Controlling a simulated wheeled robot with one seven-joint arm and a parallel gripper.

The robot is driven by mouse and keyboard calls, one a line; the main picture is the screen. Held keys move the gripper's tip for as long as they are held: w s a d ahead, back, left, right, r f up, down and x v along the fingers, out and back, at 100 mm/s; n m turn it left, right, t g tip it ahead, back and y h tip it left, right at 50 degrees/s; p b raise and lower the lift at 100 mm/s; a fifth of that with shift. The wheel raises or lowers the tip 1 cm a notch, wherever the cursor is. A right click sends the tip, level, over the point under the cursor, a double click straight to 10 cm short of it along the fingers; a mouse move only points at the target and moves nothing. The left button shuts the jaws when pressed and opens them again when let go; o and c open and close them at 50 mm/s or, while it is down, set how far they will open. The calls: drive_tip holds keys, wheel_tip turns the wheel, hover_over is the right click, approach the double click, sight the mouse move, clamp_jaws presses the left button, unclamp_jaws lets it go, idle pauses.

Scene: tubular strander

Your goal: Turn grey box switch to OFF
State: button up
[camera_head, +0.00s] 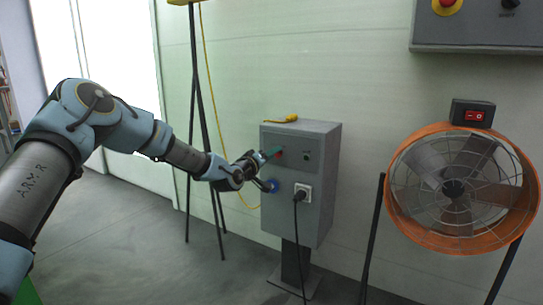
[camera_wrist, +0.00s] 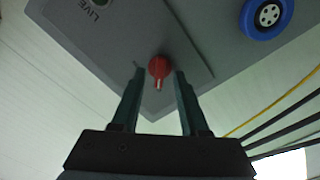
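The grey box (camera_head: 318,213) stands on a post in front of the wall. Its red switch knob (camera_wrist: 159,66) sits near a corner of the front panel (camera_wrist: 185,45); in the head view the knob (camera_head: 280,154) is a small red spot at the panel's left. My gripper (camera_wrist: 159,74) is open at the box front. In the wrist view its two fingers stand on either side of the knob, with a gap on each side. The knob's pale pointer mark faces toward the gripper's palm in that view. No OFF marking is readable.
A blue socket (camera_wrist: 267,17) is below the panel, beside a white socket with a black plug (camera_head: 301,194) and cable. An orange fan (camera_head: 455,190) with a red rocker switch (camera_head: 474,115) stands right. A tripod (camera_head: 195,130) and yellow cable (camera_head: 213,100) are behind my arm.

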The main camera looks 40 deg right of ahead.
drive_tip(key=p+v, duration=0.1)
drive_tip(key=v, duration=0.9)
drive_tip(key=shift+a, duration=0.35)
drive_tip(key=shift+a+p, duration=0.1)
drive_tip(key=shift+p, duration=0.2)
drive_tip(key=w+a+f+y, duration=0.2)
drive_tip(key=w+a+y, duration=0.15)
drive_tip(key=a, duration=0.65)
drive_tip(key=w+a+f+t+y, duration=0.1)
drive_tip(key=w+a+f+y, duration=0.2)
drive_tip(key=a, duration=0.8)
drive_tip(key=w+a+f+y, duration=0.15)
drive_tip(key=a+y, duration=0.35)
drive_tip(key=a, duration=0.5)
drive_tip(key=s+a+r+n+g+y, duration=0.1)
drive_tip(key=s+a+n+y, duration=0.1)
drive_tip(key=s+a, duration=0.5)
drive_tip(key=s+a+r+n+g+y, duration=0.1)
drive_tip(key=s+a+g+y, duration=0.15)
drive_tip(key=a, duration=0.85)
drive_tip(key=s+a+r+n+g+y, duration=0.1)
drive_tip(key=s+a+n, duration=0.1)
drive_tip(key=s+a, duration=0.5)
wheel_tip(320, 180, up, 31)
drive_tip(key=w+a+p, duration=0.2)
drive_tip(key=p, duration=2.9)
